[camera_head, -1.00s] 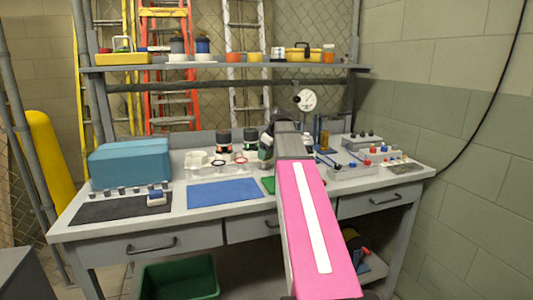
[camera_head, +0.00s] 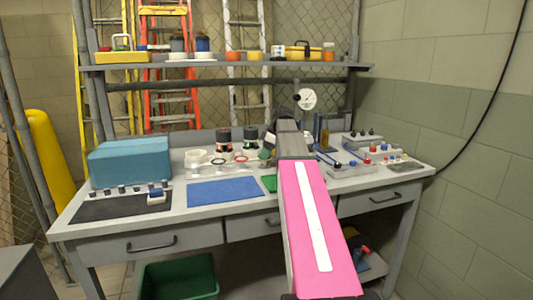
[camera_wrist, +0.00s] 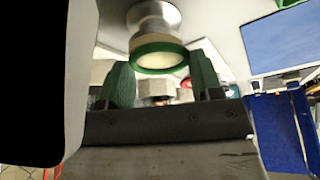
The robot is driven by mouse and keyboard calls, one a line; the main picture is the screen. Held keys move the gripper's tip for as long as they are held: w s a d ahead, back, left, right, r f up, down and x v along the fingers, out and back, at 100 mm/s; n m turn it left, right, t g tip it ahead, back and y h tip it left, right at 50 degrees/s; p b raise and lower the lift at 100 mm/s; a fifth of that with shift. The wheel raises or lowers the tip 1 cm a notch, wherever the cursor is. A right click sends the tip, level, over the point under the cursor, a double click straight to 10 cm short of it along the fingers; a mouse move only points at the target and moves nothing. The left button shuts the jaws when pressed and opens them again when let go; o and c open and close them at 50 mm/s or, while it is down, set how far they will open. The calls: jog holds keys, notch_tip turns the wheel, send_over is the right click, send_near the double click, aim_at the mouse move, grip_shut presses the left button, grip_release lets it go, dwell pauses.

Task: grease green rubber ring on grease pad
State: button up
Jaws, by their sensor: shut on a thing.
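In the wrist view, a green ring (camera_wrist: 158,45) sits between the tips of my gripper (camera_wrist: 163,72), whose two green fingers stand on either side of it. My gripper is shut on this ring. A pale disc (camera_wrist: 160,60) shows inside the ring, and a silver round part (camera_wrist: 154,20) shows just beyond it. I cannot tell whether the pale disc is the grease pad or whether the ring touches it. In the head view, my gripper is over the middle back of the workbench (camera_head: 235,205), mostly hidden by my pink arm.
Dark jars (camera_head: 223,140) and small trays stand behind. A teal box (camera_head: 130,163) and dark mat (camera_head: 115,207) are at left. Fixtures with small parts (camera_head: 352,170) crowd the right.

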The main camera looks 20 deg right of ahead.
jog(key=shift+s, duration=0.1)
jog(key=m+t+h, duration=0.1)
jog(key=m, duration=0.3)
jog(key=shift+f, duration=0.1)
jog(key=m+h, duration=0.1)
jog(key=m, duration=0.1)
jog(key=m+t, duration=0.1)
jog(key=m, duration=0.2)
jog(key=shift+h, duration=0.4)
jog(key=n, duration=0.2)
jog(key=n+y, duration=0.1)
jog(key=n, duration=0.1)
jog(key=shift+n+g+y, duration=0.3)
jog(key=shift+g, duration=0.1)
jog(key=n+g+y, duration=0.1)
jog(key=n, duration=0.3)
